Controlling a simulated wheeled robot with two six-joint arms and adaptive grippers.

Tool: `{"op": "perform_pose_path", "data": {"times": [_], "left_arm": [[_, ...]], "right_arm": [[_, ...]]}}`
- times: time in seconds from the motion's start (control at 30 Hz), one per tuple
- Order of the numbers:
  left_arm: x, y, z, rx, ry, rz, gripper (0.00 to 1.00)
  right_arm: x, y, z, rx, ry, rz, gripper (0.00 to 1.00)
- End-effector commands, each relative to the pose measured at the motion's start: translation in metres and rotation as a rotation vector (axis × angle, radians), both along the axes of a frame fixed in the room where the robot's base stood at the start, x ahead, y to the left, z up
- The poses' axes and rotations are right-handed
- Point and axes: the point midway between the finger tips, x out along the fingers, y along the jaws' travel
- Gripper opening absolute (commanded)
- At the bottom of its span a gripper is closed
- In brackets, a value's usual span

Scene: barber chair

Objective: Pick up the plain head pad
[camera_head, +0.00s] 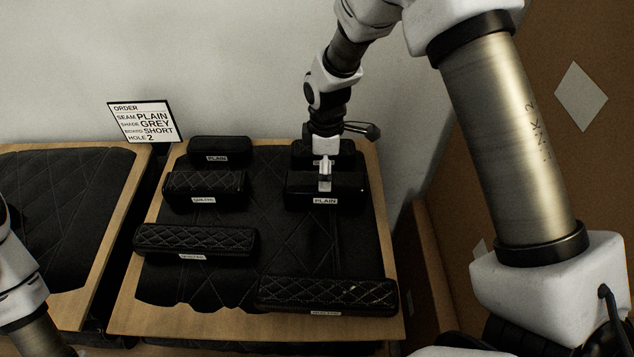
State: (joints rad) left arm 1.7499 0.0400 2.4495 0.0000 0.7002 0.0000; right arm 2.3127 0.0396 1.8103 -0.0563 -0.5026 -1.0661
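A black, smooth pad with a "PLAIN" label (343,189) lies at the right of the wood-edged tray (389,240). My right gripper (325,182) points down at the middle of this pad. Its pale fingertip part overlaps the pad in the view; I cannot tell whether it touches or grips it. Another black pad with a label that seems to read "PLAIN" (220,147) lies at the back left of the tray. A further pad (346,152) behind the right one is partly hidden by my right gripper. My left arm shows at the left edge, its gripper out of view.
Quilted pads lie at left (205,183), lower left (196,238) and front right (327,291). An order sign (143,121) reads plain, grey, short, hole 2. A quilted panel (60,215) is at left, a brown wall (590,150) at right. The tray's middle is clear.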

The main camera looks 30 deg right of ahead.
Motion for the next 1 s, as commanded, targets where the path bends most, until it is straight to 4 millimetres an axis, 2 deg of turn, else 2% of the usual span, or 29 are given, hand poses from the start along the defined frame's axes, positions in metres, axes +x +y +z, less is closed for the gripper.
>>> {"op": "perform_pose_path", "data": {"times": [0.4,0.63,0.67,0.7,0.83,0.87,1.0], "left_arm": [[0.000,0.000,0.011,0.000,0.001,0.000,0.92],[0.000,0.000,0.010,0.000,0.001,0.000,0.92],[0.000,0.000,0.010,0.000,0.001,0.000,0.92],[0.000,0.000,0.010,0.000,0.001,0.000,0.92],[0.000,0.000,0.010,0.000,0.001,0.000,0.92],[0.000,0.000,0.010,0.000,0.001,0.000,0.92],[0.000,0.000,0.010,0.000,0.001,0.000,0.92]], "right_arm": [[0.003,-0.005,-0.063,0.000,0.002,-0.002,1.00],[0.003,-0.005,-0.068,0.000,0.000,-0.003,1.00],[0.003,-0.005,-0.068,0.000,0.000,-0.003,0.96],[0.003,-0.005,-0.068,0.000,0.000,-0.003,0.82],[0.003,-0.005,-0.068,0.000,0.000,-0.003,0.36],[0.003,-0.005,-0.068,0.000,0.001,-0.003,0.31],[0.003,-0.005,-0.068,0.000,0.001,-0.003,0.31]]}}
